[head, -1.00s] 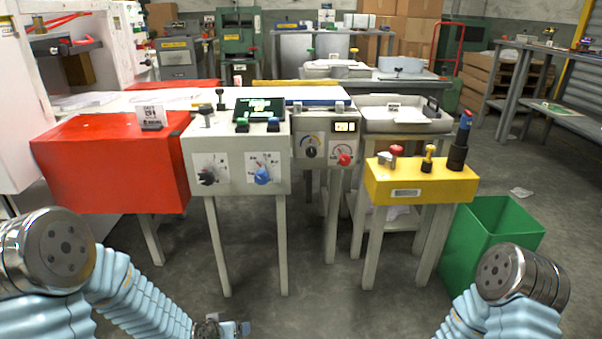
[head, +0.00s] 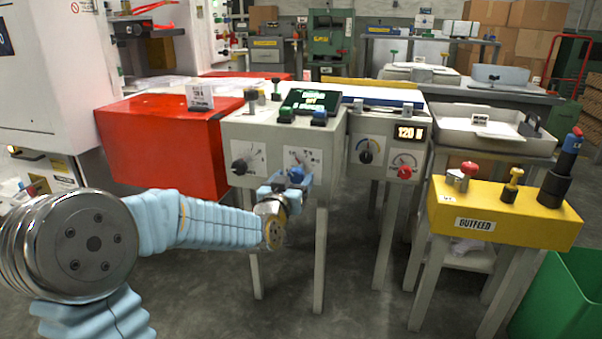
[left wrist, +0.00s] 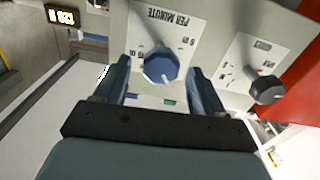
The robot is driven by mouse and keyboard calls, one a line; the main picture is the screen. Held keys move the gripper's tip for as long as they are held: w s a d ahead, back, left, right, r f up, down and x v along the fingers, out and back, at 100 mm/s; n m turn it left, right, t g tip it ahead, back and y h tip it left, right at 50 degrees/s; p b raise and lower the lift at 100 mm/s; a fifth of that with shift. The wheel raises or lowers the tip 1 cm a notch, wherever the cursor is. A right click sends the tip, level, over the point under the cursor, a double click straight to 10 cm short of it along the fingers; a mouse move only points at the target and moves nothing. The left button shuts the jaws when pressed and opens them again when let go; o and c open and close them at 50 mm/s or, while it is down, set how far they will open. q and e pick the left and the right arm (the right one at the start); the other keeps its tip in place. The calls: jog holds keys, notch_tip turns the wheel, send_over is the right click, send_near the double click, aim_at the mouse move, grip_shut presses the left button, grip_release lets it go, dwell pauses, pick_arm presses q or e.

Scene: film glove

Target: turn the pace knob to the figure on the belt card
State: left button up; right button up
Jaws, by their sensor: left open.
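The blue knob (head: 297,174) is on the front of the grey control box (head: 262,132), partly hidden by my left gripper (head: 290,184) in the head view. In the left wrist view, the blue knob (left wrist: 161,66) sits on a white dial plate reading "PER MINUTE". My left gripper (left wrist: 164,85) is open there, one finger on each side of the knob; I cannot tell whether they touch it. A white card (head: 200,96) stands on the red block; its print is too small to read surely. My right gripper is out of view.
A black knob (head: 240,167) is left of the blue one. A red knob (head: 404,172) and a display reading about 120 (head: 410,132) are on the box to the right. A yellow "OUTFEED" box (head: 505,212) and green bin (head: 565,300) stand further right.

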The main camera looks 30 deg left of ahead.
aim_at(299, 171)
pick_arm(q)
jog(key=x, duration=0.5)
jog(key=shift+c, duration=0.2)
jog(key=c, duration=1)
